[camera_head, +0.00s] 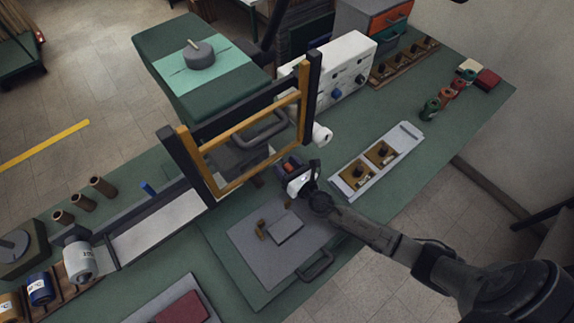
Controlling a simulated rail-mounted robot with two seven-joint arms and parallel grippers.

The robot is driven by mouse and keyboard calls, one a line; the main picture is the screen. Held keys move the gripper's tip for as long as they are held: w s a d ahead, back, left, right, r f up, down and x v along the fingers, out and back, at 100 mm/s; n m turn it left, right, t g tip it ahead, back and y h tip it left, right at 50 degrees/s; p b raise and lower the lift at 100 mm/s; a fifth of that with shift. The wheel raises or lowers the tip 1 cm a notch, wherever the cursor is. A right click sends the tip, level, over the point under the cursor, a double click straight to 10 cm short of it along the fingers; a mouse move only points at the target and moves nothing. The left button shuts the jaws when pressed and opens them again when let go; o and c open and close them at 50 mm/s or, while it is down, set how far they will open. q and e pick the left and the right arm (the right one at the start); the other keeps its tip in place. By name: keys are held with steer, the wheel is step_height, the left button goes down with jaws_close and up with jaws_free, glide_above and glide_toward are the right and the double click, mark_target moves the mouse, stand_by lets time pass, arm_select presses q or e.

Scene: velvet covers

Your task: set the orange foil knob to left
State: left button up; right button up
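My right gripper (299,181) reaches in from the lower right, its white and black end just right of the upright frame. Its fingers are small and partly hidden, so I cannot tell whether they are open. A small dark block with an orange-red top (290,167) sits right beside the gripper tip; I cannot tell if they touch or if this is the orange foil knob. A white control box (338,68) behind the frame carries several dark knobs and one blue knob (336,94); its left part is partly hidden by the frame. My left gripper is not in view.
A yellow-and-black upright frame (190,150) stands left of my gripper. A light tray (407,137) with two brown plates with black knobs lies to the right. A grey plate (255,243) lies in front. Spools (430,110) stand at far right, near a clear green stretch of bench.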

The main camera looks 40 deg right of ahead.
steer(key=shift+s, duration=0.1)
steer(key=shift+s, duration=0.2)
steer(key=s, duration=0.3)
steer(key=s+b, duration=0.1)
steer(key=s, duration=0.7)
steer(key=shift+s+d+f, duration=0.1)
steer(key=shift+s+d, duration=0.15)
steer(key=shift+s, duration=0.9)
